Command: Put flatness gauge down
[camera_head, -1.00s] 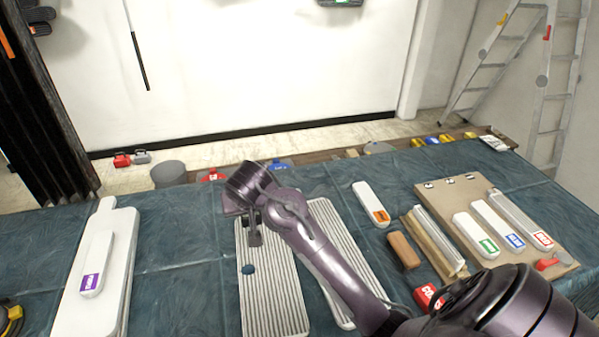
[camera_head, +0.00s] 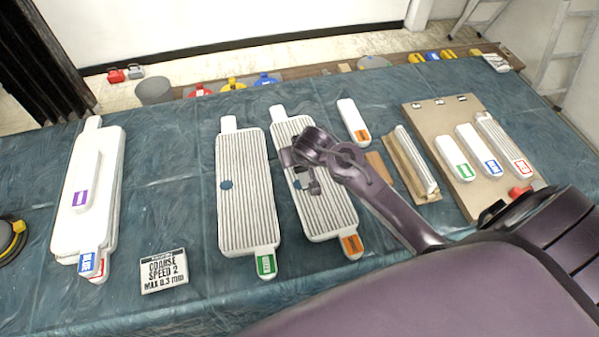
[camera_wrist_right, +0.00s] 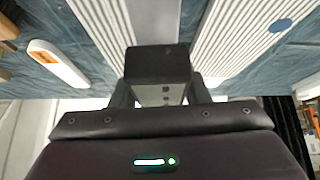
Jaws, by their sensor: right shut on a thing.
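My right gripper (camera_head: 304,180) is above the ribbed white panel with the orange tag (camera_head: 335,215). It is shut on a small dark block, seen in the right wrist view as a black block (camera_wrist_right: 157,65) between the fingers. I take this block to be the flatness gauge; in the head view it is mostly hidden by my wrist. I cannot tell whether it touches the panel. A second ribbed panel with a green tag (camera_head: 245,160) lies to the left, with a blue round spot on it. My left gripper is not in view.
At the left, a stack of white panels (camera_head: 65,225) carries a purple-labelled block (camera_head: 86,180). At the right are an orange-labelled block (camera_head: 352,118), a wooden holder (camera_head: 392,160) and a brown board (camera_head: 425,112) with labelled blocks.

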